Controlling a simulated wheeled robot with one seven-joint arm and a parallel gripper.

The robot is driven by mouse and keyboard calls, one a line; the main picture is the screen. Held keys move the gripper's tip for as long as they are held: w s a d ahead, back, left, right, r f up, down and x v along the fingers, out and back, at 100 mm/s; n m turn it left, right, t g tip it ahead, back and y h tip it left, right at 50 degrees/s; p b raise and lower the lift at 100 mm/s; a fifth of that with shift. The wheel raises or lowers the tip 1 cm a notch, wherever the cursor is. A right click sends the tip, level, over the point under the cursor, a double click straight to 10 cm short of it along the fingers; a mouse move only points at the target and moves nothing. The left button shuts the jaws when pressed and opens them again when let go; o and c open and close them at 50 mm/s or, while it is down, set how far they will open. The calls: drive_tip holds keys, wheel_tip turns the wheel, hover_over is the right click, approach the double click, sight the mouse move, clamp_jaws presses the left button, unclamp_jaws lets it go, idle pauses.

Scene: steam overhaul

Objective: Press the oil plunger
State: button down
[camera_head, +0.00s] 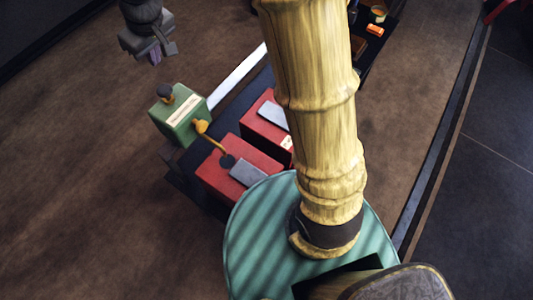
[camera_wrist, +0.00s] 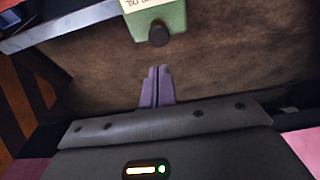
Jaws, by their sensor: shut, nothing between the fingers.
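The oil plunger is a dark round knob (camera_head: 164,91) on a short brass stem on top of a green box (camera_head: 183,122) with a pale label. In the wrist view the knob (camera_wrist: 159,34) shows against the green box (camera_wrist: 172,17) at the top centre. My gripper (camera_head: 155,57) is at the upper left of the head view, apart from the knob. In the wrist view its purple fingers (camera_wrist: 157,84) are together and empty, pointing toward the knob, with a gap between.
Two red boxes (camera_head: 212,177) with grey plates stand beside the green box on a dark bench, one near a yellow lever (camera_head: 207,132). An orange item (camera_head: 375,30) lies at the far end. Brown floor (camera_head: 70,170) is clear at left.

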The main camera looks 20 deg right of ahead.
sight(163, 88)
drive_tip(key=shift+w+f+b, duration=0.15)
drive_tip(key=shift+f+b, duration=0.05)
drive_tip(key=shift+b, duration=0.5)
wheel_tip(163, 88, up, 3)
drive_tip(key=b, duration=1.2)
drive_tip(key=shift+f, duration=0.1)
drive_tip(key=x, duration=0.8)
drive_tip(key=s+x, duration=0.1)
drive_tip(key=x, duration=0.3)
drive_tip(key=shift+w+d+f, duration=0.1)
drive_tip(key=shift+d+f, duration=0.1)
drive_tip(key=shift+f, duration=0.85)
drive_tip(key=shift+f, duration=0.1)
